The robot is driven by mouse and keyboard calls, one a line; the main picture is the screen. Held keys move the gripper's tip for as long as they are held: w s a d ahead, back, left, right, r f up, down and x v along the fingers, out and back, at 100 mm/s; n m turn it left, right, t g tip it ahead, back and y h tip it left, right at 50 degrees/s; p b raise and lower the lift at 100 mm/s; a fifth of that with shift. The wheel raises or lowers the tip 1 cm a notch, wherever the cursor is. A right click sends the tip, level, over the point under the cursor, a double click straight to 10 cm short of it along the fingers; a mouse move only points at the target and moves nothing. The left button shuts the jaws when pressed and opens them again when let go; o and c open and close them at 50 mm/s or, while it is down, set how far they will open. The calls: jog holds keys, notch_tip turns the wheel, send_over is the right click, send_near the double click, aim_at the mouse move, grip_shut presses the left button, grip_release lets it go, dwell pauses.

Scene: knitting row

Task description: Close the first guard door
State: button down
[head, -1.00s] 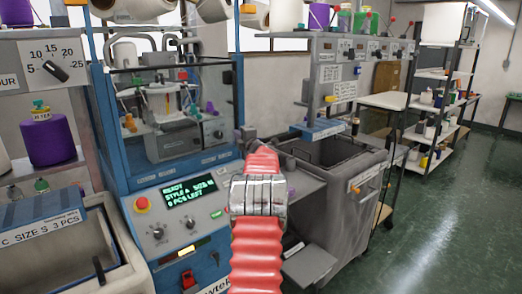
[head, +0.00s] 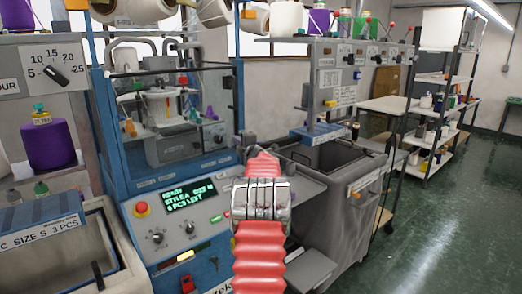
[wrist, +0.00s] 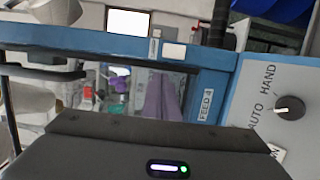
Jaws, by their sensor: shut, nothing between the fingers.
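The blue-framed knitting machine (head: 107,130) stands left of centre in the head view. Its clear guard door (head: 165,85) is at the window above the control panel, with the machine's works visible behind it. How far the door is open is hard to tell. My red ribbed arm reaches forward to the right of this window and hides most of my gripper there. In the wrist view, my gripper (wrist: 162,97) shows as two purple-grey fingers close together, shut and empty, beyond its dark housing. The blue frame (wrist: 212,85) marked FEED 4 is close by; contact cannot be told.
A lit display panel (head: 190,199) and red button (head: 141,209) are below the window. A grey bin (head: 350,190) stands right of my arm. A purple yarn cone (head: 50,146) is at left. An AUTO/HAND knob (wrist: 289,107) shows in the wrist view. Floor at right is clear.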

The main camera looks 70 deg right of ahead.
jog(key=s+a, duration=0.4)
jog(key=s, duration=0.8)
jog(key=shift+s+a+r, duration=0.15)
jog(key=shift+s+a, duration=0.15)
jog(key=shift+s, duration=0.05)
